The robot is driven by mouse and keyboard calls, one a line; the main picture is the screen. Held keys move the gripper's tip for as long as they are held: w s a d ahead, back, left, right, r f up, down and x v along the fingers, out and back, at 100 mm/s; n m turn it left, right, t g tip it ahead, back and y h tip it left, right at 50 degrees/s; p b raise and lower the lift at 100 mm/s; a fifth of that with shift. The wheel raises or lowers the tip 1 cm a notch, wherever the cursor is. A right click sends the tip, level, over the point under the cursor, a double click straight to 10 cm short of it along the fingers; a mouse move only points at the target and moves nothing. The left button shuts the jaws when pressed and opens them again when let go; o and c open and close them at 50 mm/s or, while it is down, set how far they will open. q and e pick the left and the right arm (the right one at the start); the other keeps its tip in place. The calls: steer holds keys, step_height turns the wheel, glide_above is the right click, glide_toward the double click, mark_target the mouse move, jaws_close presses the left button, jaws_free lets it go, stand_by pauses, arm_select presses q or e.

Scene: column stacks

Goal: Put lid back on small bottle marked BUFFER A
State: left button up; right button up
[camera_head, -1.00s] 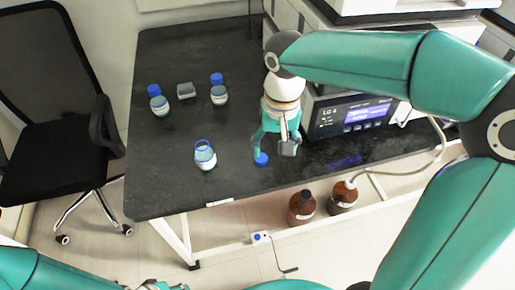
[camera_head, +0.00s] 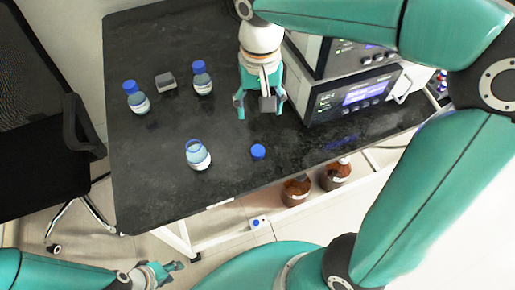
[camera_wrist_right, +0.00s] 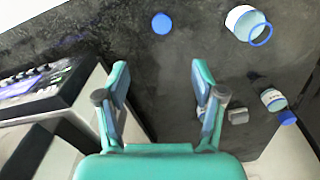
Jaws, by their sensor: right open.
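An uncapped small bottle (camera_head: 198,157) with a blue ring at its neck stands upright on the black bench; its label is too small to read. A loose blue lid (camera_head: 258,152) lies on the bench to its right. Both show in the right wrist view, the lid (camera_wrist_right: 161,23) at the top and the bottle (camera_wrist_right: 243,22) at the upper right. My right gripper (camera_head: 260,106) is open and empty, above the bench and farther back than the lid. My left gripper (camera_head: 165,270) is low at the bottom left, off the bench; its jaw opening is unclear.
Two blue-capped bottles (camera_head: 137,100) (camera_head: 202,80) stand at the back left beside a small grey block (camera_head: 166,82). An instrument with a lit display (camera_head: 365,92) is close right of my right gripper. Brown bottles (camera_head: 296,190) sit below the bench edge. The left front of the bench is clear.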

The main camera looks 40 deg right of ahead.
steer(key=b, duration=0.2)
glide_above(258, 150)
step_height(258, 150, down, 10)
steer(key=shift+s+d+r, duration=0.1)
steer(key=shift+d, duration=0.05)
steer(key=shift+f, duration=0.65)
steer(key=shift+a+f, duration=0.2)
steer(key=shift+f, duration=2.4)
steer(key=c, duration=0.8)
